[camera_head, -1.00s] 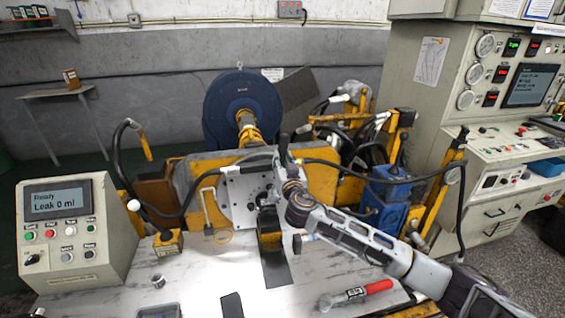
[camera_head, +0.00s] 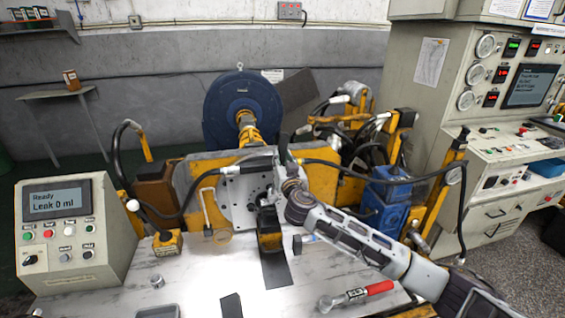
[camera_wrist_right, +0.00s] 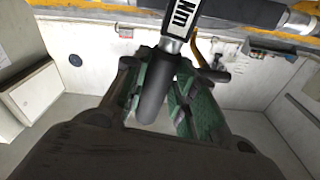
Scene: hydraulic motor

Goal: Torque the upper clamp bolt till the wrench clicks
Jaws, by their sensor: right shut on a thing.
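My right gripper (camera_head: 284,150) is at the upper right part of the grey mounting plate (camera_head: 236,196). In the right wrist view its green-padded fingers (camera_wrist_right: 162,95) are closed around a dark rounded cylinder (camera_wrist_right: 152,100). A black band with white lettering (camera_wrist_right: 183,14) continues from it; I cannot tell which part this is. A red-handled wrench-like tool (camera_head: 357,294) lies on the bench, apart from the gripper. A black and yellow block (camera_head: 268,230) stands in front of the plate. I cannot make out the upper clamp bolt; my gripper and arm cover part of the plate. My left gripper is out of view.
A control box (camera_head: 66,236) reading "Leak 0 ml" stands at left. Black hoses cross both sides of the plate. Blue blocks (camera_head: 388,198) and yellow posts stand at right. A small metal cylinder (camera_head: 157,281) and a grey tray (camera_head: 158,311) are on the bench.

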